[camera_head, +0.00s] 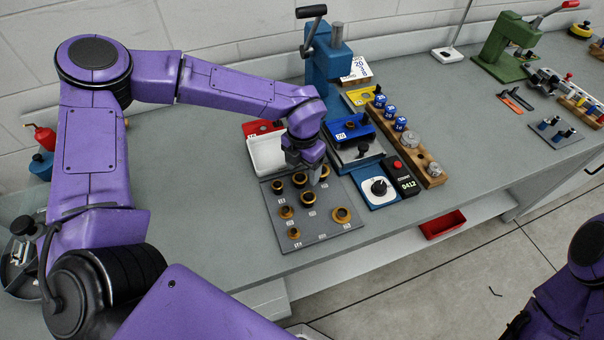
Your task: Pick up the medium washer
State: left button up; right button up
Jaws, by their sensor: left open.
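A dark grey board (325,228) on the bench holds several brass and black rings of different sizes, with small white labels. A wide brass ring (342,215) sits at its right, a smaller one (286,212) at its left and a small one (294,233) near the front. Darker rings (307,198) stand toward the back. I cannot tell for sure which is the medium washer. My left gripper (307,172) is open, pointing down over the back part of the board, close to the darker rings, and hides part of that area. My right gripper is out of view; only its arm shows at lower right.
A white bin (267,155) stands just behind the board. A blue press (324,70) and a blue bin (352,130) are behind and right. A dial box (379,190) and a wooden rack (434,173) stand to the right. The bench front edge is near the board.

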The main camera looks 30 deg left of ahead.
pick_arm(q)
jog(key=shift+s+r, duration=0.3)
jog(key=shift+s, duration=0.25)
jog(key=shift+w+f, duration=0.3)
jog(key=shift+f, duration=0.05)
jog(key=shift+s, duration=0.2)
jog(key=shift+c, duration=0.3)
jog(key=c, duration=1.1)
